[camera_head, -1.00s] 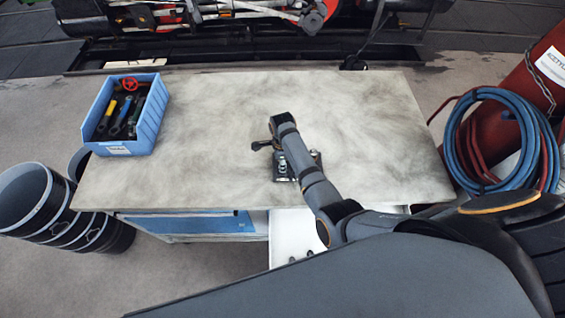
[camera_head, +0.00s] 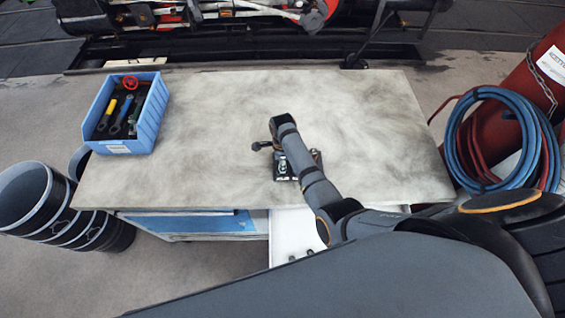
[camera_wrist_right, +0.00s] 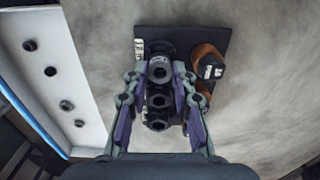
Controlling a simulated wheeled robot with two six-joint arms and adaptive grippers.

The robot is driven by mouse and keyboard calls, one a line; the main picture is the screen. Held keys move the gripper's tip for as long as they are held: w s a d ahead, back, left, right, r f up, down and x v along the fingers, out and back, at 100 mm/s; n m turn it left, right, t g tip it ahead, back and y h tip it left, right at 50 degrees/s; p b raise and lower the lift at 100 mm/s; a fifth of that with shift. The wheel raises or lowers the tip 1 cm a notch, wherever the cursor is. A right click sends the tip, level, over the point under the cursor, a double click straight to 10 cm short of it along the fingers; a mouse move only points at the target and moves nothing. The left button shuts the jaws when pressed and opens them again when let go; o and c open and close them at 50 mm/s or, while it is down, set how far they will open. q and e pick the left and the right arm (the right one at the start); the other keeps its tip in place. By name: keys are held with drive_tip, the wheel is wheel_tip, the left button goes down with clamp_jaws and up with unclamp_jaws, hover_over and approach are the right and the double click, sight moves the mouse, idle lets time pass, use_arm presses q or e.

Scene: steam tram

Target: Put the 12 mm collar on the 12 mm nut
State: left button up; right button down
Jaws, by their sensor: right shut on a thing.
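My right gripper (camera_wrist_right: 160,76) is shut on a grey metal ring, which I take to be the 12 mm collar (camera_wrist_right: 159,68). It holds the ring over a dark plate (camera_wrist_right: 224,40), directly above or against one of its fittings; I cannot tell whether they touch. Dark round fittings (camera_wrist_right: 157,101) stand in a row between the fingers, and the fitting under the ring is hidden. I cannot pick out the 12 mm nut by its label. In the head view the plate (camera_head: 316,160) lies on the table, partly hidden by my right arm. My left gripper is not in view.
Brown cylinders with black tops (camera_wrist_right: 207,60) stand on the plate close to the right finger. A blue bin of tools (camera_head: 147,118) sits at the table's left. An open white drawer (camera_head: 290,235) is below the front edge. The rest of the tabletop (camera_head: 210,150) is clear.

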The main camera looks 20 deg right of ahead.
drive_tip(key=shift+s+f, duration=0.1)
drive_tip(key=shift+f, duration=0.3)
idle(2.0)
drive_tip(key=c, duration=0.8)
unclamp_jaws()
drive_tip(key=shift+c, duration=0.2)
drive_tip(key=shift+r, duration=0.1)
wheel_tip(320, 180, up, 7)
idle(0.8)
